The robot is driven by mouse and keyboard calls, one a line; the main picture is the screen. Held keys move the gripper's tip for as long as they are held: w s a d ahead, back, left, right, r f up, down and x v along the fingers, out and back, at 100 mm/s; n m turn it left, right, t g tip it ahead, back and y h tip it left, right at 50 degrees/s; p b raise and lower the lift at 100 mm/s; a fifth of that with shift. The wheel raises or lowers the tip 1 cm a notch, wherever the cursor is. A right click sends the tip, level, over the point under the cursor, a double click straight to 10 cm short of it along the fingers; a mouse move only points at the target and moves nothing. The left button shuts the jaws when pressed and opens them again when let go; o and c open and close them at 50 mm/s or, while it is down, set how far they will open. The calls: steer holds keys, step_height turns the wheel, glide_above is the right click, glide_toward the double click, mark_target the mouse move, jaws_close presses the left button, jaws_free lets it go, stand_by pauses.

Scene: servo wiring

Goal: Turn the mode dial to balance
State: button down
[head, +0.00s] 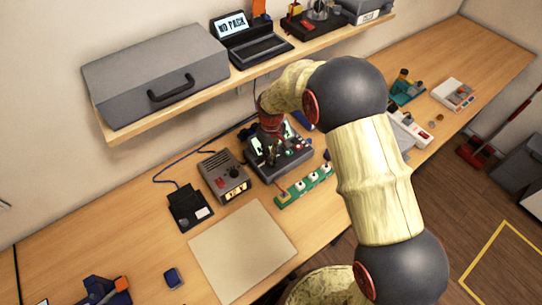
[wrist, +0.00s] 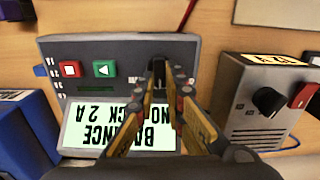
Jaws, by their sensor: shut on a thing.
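The dark charger-like unit (wrist: 120,48) fills the middle of the wrist view, seen upside down. It has a red button (wrist: 70,69), a green button (wrist: 104,69) and a lit display (wrist: 88,128). The display text reads "BALANCE", "NO PACK" and "2 A", partly covered by my fingers. My gripper (wrist: 160,78) is over the unit's panel, its fingertips closed on the black mode dial (wrist: 158,66). The dial is mostly hidden, so its pointer cannot be read. In the head view my gripper (head: 271,137) is above the same unit (head: 290,163), hiding part of it.
A grey box with a black knob and red switch (wrist: 249,125) stands close beside the unit. A blue object (wrist: 22,135) is on the other side. A green board (head: 305,187) lies in front. A shelf (head: 262,58) overhangs behind. The beige mat (head: 242,252) is clear.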

steer(key=shift+w+m, duration=0.1)
steer(key=shift+m, duration=0.2)
stand_by(0.4)
steer(key=c, duration=2)
jaws_free()
steer(key=shift+o, duration=0.8)
step_height(320, 180, up, 12)
